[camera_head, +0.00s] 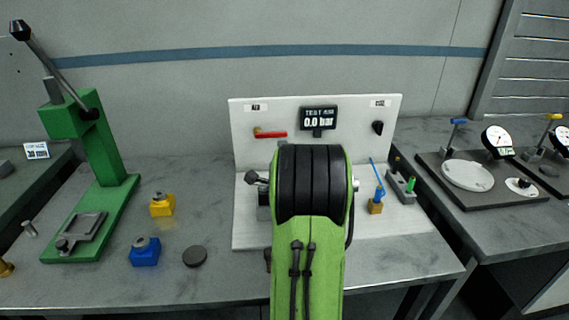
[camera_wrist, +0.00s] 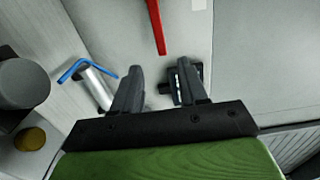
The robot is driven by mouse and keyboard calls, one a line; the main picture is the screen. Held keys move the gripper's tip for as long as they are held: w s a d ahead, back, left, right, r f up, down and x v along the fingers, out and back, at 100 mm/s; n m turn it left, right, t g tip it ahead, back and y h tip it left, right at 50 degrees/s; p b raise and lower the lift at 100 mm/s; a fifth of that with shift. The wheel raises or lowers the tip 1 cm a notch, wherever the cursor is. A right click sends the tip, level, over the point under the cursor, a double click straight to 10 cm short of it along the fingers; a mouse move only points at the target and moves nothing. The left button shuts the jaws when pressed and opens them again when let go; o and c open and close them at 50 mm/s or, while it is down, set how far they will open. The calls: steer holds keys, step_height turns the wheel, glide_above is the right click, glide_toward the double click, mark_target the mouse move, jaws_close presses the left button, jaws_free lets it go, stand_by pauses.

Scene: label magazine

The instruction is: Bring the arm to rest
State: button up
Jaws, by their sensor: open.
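My green arm (camera_head: 310,265) with its black ribbed joint stands in front of the white test panel in the head view. It hides my gripper there. In the wrist view my gripper (camera_wrist: 163,92) shows two black fingers spread apart with nothing between them. The fingers point toward the pale panel surface. A red lever (camera_wrist: 157,25) lies beyond the fingertips, apart from them. The red lever also shows on the panel in the head view (camera_head: 272,134).
The white panel (camera_head: 245,110) carries a display (camera_head: 318,118) and a black knob (camera_head: 377,128). A green press (camera_head: 95,150), a yellow block (camera_head: 162,205), a blue block (camera_head: 145,252) and a dark disc (camera_head: 195,256) stand at left. A gauge fixture (camera_head: 497,140) is at right.

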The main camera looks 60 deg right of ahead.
steer(key=v, duration=0.4)
steer(key=shift+s+b, duration=0.1)
steer(key=shift+b, duration=0.2)
steer(key=w+a+r+n+t+y, duration=0.1)
steer(key=w+a+n+y, duration=0.25)
steer(key=a, duration=0.25)
steer(key=w+a+n+t+y, duration=0.1)
steer(key=w+a+n+y, duration=0.1)
steer(key=w+a+n, duration=0.3)
steer(key=s+a+n+g+y, duration=0.15)
steer(key=a+n, duration=0.25)
steer(key=a, duration=0.4)
steer(key=s+a+n+g+y, duration=0.1)
steer(key=s+a+n+y, duration=0.25)
steer(key=a, duration=0.35)
steer(key=s+a+f+n+g+y, duration=0.2)
steer(key=s+a+n+g, duration=0.1)
steer(key=s+a+n, duration=0.5)
steer(key=s+a+f+n+g+y, duration=0.1)
steer(key=s+a+f+n+g, duration=0.25)
steer(key=s, duration=0.65)
step_height(320, 180, up, 15)
steer(key=a+p, duration=0.1)
steer(key=p, duration=1.2)
steer(key=shift+w+r+t, duration=0.15)
steer(key=shift+w+t, duration=0.25)
steer(key=shift+w, duration=0.05)
steer(key=shift+a+n, duration=0.15)
steer(key=shift+n, duration=0.1)
